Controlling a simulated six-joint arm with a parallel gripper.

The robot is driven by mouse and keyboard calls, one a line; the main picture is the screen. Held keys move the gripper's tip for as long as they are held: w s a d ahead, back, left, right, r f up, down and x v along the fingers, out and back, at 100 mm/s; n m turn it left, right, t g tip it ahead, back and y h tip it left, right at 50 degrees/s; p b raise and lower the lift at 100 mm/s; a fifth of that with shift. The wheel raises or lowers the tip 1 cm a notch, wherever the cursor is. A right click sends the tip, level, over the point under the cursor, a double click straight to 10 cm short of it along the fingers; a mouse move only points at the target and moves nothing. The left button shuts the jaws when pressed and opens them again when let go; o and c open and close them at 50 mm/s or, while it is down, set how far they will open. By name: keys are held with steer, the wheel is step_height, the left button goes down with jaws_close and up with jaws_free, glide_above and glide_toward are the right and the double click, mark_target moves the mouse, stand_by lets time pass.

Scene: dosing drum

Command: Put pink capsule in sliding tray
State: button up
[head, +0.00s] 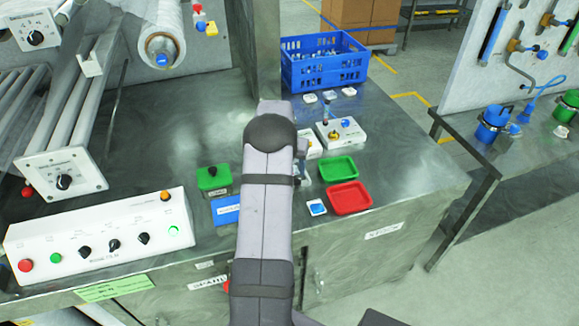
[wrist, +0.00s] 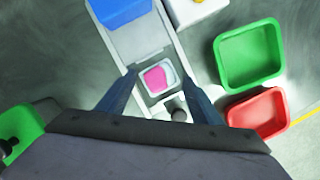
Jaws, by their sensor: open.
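In the wrist view a pink capsule (wrist: 156,77) lies in a small white square pocket (wrist: 146,90) set in a pale grey slide (wrist: 136,40). This slide looks like the sliding tray, with a dark round knob (wrist: 178,109) at its near end. My gripper (wrist: 159,80) is open, with one finger on each side of the pocket. I cannot tell whether the fingers touch anything. In the head view my arm hides the capsule, the pocket and the gripper fingers.
A green tray (head: 337,168) and a red tray (head: 350,198) stand right of my arm. A white box with a yellow knob (head: 341,132) and a blue crate (head: 325,65) are behind. A green-topped box (head: 213,179) and a control panel (head: 100,243) are at left.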

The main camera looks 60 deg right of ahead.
steer(key=b+v, duration=0.2)
steer(key=v, duration=1)
steer(key=shift+b, duration=0.3)
steer(key=shift+a, duration=0.1)
steer(key=w+a+f+m+y, duration=0.1)
steer(key=w+a+m, duration=0.25)
steer(key=a, duration=0.65)
steer(key=w+a+m, duration=0.3)
steer(key=w+a, duration=0.1)
steer(key=a, duration=0.5)
steer(key=w+a+f+m+y, duration=0.1)
steer(key=w+a+m, duration=0.2)
steer(key=a, duration=0.7)
steer(key=s+a+f+m, duration=0.1)
steer(key=s+a+m, duration=0.2)
steer(key=a, duration=0.4)
steer(key=s+a+f+m, duration=0.2)
steer(key=s+a+m, duration=0.2)
steer(key=a, duration=0.3)
steer(key=s+a+f+m+y, duration=0.1)
steer(key=s+a+m, duration=0.2)
steer(key=a, duration=0.5)
steer(key=shift+s+f+m, duration=0.35)
steer(key=shift+s+f, duration=0.05)
steer(key=shift+s, duration=0.45)
